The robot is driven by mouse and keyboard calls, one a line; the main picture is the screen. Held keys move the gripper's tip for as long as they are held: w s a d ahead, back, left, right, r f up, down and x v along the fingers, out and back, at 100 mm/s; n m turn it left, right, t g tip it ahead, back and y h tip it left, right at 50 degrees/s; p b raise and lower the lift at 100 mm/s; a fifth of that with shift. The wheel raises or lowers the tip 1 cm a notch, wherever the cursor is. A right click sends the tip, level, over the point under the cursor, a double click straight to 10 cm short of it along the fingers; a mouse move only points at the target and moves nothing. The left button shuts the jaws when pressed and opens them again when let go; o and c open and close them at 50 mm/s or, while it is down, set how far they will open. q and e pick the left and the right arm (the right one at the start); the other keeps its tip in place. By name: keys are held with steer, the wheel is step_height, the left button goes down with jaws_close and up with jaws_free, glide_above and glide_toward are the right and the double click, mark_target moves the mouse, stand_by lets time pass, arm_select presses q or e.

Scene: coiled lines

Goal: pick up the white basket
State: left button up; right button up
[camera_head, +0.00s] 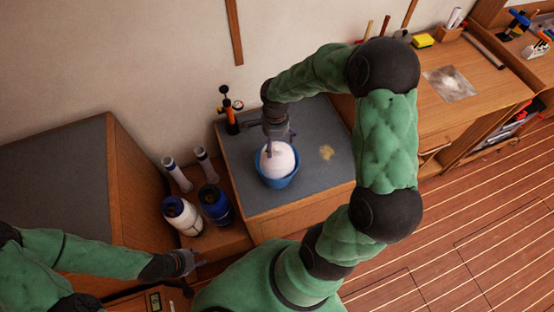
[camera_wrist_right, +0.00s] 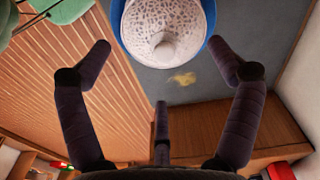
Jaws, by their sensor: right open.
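The white basket (camera_head: 281,162) sits inside a blue bowl (camera_head: 278,182) on the grey top of a low cabinet. In the right wrist view the basket (camera_wrist_right: 150,18) is a pale, speckled, rounded form, with the blue rim (camera_wrist_right: 211,14) around it. My right gripper (camera_head: 277,146) is over the basket, pointing down, and hides part of its far side. In the right wrist view its fingers (camera_wrist_right: 163,62) are spread wide with nothing between them. My left gripper (camera_head: 188,262) is low at the left, away from the basket; its fingers are too small to read.
A black and orange pump (camera_head: 231,118) stands behind the bowl. White and blue jars (camera_head: 182,214) and two pale cylinders stand to the left. A yellowish stain (camera_head: 326,153) marks the grey top (camera_head: 318,122), which is otherwise clear right of the bowl.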

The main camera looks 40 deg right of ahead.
mark_target(277, 148)
steer(key=f, duration=0.2)
steer(key=f+b, duration=0.1)
steer(key=f, duration=0.2)
steer(key=shift+d+f+b, duration=0.35)
steer(key=shift+d+b, duration=0.05)
steer(key=shift+r, duration=0.1)
steer(key=c, duration=1.6)
steer(key=shift+s+a, duration=0.1)
steer(key=shift+c, duration=0.3)
